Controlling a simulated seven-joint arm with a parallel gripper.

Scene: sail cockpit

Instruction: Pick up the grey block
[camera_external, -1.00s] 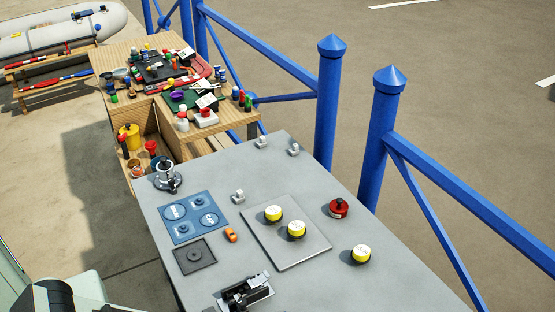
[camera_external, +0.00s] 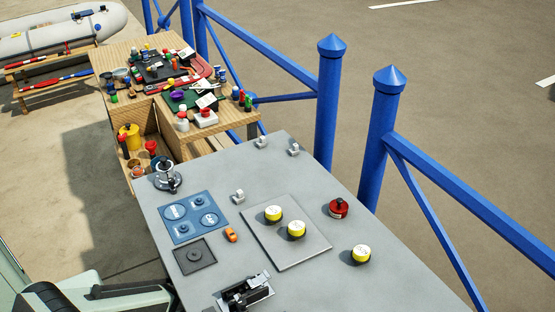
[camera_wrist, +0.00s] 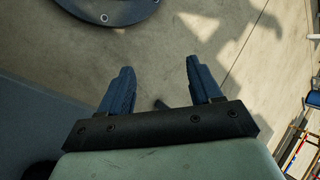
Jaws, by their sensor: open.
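Small light grey pieces sit on the grey table (camera_external: 350,285) in the external view. One grey piece (camera_external: 238,197) is right of the blue panel, and two others (camera_external: 261,143) (camera_external: 294,149) are near the far edge. They look like small blocks or fittings; I cannot tell which is the grey block. My gripper (camera_wrist: 160,66) is open and empty in the wrist view, its two dark fingers apart above bare ground. None of the grey pieces shows between the fingers. In the external view my arm is at the lower left, apart from these pieces.
A grey plate (camera_external: 303,252) bears two yellow knobs; another yellow knob (camera_external: 361,254) and a red one (camera_external: 338,208) stand right. A winch (camera_external: 167,178), blue panel (camera_external: 183,226), orange piece (camera_external: 231,235) and black device (camera_external: 245,293) are left. Blue railings (camera_external: 380,140) border the right.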

